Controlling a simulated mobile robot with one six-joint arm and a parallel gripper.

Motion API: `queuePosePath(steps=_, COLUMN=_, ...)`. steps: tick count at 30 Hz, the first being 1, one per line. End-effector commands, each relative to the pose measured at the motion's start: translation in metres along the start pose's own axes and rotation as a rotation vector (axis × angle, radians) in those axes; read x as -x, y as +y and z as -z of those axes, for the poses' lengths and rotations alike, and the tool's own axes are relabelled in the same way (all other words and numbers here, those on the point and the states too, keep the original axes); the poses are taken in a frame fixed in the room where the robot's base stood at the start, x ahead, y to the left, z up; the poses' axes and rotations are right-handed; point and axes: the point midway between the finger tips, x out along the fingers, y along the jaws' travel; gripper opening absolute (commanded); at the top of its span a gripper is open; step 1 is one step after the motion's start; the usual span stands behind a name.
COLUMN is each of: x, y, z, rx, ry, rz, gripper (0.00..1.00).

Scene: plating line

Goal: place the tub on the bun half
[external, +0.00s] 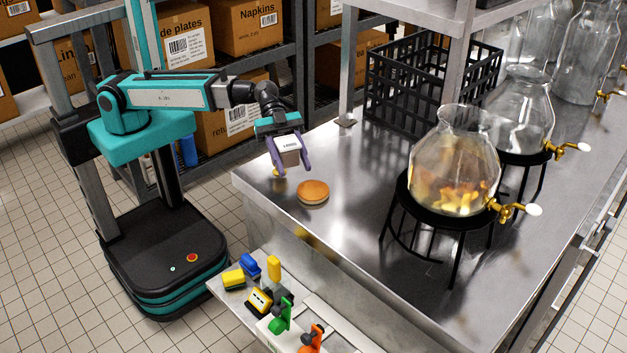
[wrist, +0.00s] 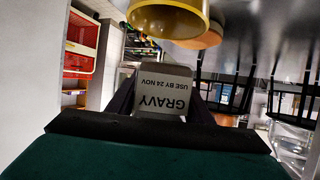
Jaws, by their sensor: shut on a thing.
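The tub (external: 289,156) is small and pale, with a white label; in the wrist view the tub (wrist: 160,95) reads "GRAVY, USE BY 24 NOV". My gripper (external: 295,166) is shut on it, with one purple finger on each side, and holds it above the steel counter. The bun half (external: 313,193) is round and golden brown. It lies flat on the counter near its front left corner, below and slightly right of the tub, apart from it. In the wrist view a tan round shape, likely the bun half (wrist: 208,39), is partly hidden behind a yellow round thing.
The yellow thing (wrist: 168,18) is partly hidden by my finger in the external view. A black crate (external: 430,85) and glass dispensers (external: 455,165) on black stands occupy the counter (external: 345,235) behind and right. A lower shelf holds several coloured tools (external: 281,315).

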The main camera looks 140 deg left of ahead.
Motion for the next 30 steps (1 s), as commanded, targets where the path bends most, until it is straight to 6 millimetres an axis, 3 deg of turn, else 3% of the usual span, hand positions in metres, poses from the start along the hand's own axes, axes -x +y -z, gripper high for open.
queuePosePath(steps=18, x=-0.056, y=-0.042, z=0.018, rx=0.0, ry=0.0, rz=0.0, gripper=0.19)
queuePosePath(steps=30, x=-0.063, y=-0.047, z=0.018, rx=0.0, ry=0.001, rz=0.0, gripper=0.19)
